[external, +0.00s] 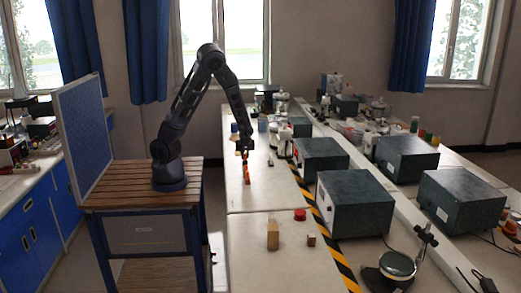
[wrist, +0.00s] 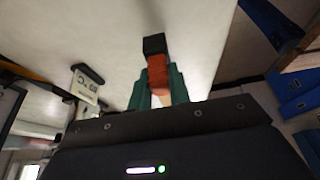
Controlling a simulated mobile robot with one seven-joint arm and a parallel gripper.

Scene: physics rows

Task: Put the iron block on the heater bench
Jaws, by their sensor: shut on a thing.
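My gripper (external: 245,157) hangs pointing down over the pale table on the left side of the room's benches. In the wrist view its two teal fingers are closed on an orange-red block (wrist: 158,72). A dark block-like piece (wrist: 154,44) shows at the far end of the orange-red block; I cannot tell whether the two are joined or only touching. Orange also shows below the fingers in the external view. I cannot tell which thing is the iron block. No heater bench is clearly identifiable; several dark box-shaped units, such as this one (external: 355,203), stand on the benches.
A tan upright block (external: 272,235), a red round piece (external: 300,214) and a small brown cube (external: 311,240) stand on the near table. A small grey piece (external: 269,162) lies right of my gripper. A yellow-black strip (external: 322,215) edges the dark units. Table around the gripper is mostly clear.

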